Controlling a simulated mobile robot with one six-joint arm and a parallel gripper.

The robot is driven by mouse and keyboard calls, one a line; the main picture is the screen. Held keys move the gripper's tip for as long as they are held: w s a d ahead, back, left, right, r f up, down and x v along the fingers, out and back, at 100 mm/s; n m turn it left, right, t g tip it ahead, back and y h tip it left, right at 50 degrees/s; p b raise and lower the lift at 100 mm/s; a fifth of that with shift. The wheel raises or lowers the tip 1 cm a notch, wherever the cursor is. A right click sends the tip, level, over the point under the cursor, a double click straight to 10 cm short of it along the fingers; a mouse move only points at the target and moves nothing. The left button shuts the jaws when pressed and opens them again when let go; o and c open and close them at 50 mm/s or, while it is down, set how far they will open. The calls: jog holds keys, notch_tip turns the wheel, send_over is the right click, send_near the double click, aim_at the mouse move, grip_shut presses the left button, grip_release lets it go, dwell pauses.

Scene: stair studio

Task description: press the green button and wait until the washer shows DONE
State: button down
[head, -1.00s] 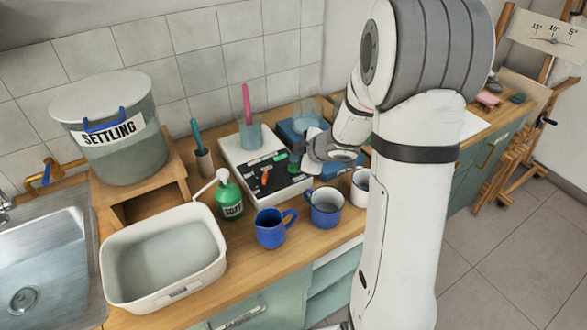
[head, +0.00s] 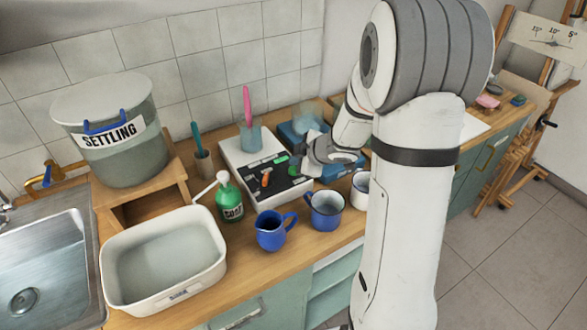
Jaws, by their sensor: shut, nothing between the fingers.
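The washer (head: 237,159) is a white box on the wooden counter with a sloping black panel (head: 279,187) on its front. The panel carries an orange lever (head: 266,178) and a small green-lit patch (head: 281,158), whose text is too small to read. The green button (head: 294,166) is at the panel's right, partly hidden by my gripper. My gripper (head: 305,160) is shut and empty, with its tip at the button. I cannot tell whether it touches or presses the button.
A glass with a pink-handled brush (head: 248,120) stands on the washer. Close in front are a green soap bottle (head: 230,203), a blue jug (head: 271,233), an enamel mug (head: 326,212) and a white cup (head: 360,190). A blue box (head: 300,129) is behind. A white basin (head: 112,270) stands at left.

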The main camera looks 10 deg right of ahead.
jog(key=shift+f, duration=0.15)
dwell(0.7)
jog(key=shift+d+f, duration=0.1)
jog(key=shift+f, duration=0.2)
jog(key=shift+f+b, duration=0.45)
jog(key=shift+b, duration=0.05)
dwell(0.7)
jog(key=shift+r, duration=0.15)
jog(key=shift+r+p, duration=0.75)
jog(key=shift+p, duration=0.35)
notch_tip(320, 180, up, 5)
jog(key=p, duration=0.5)
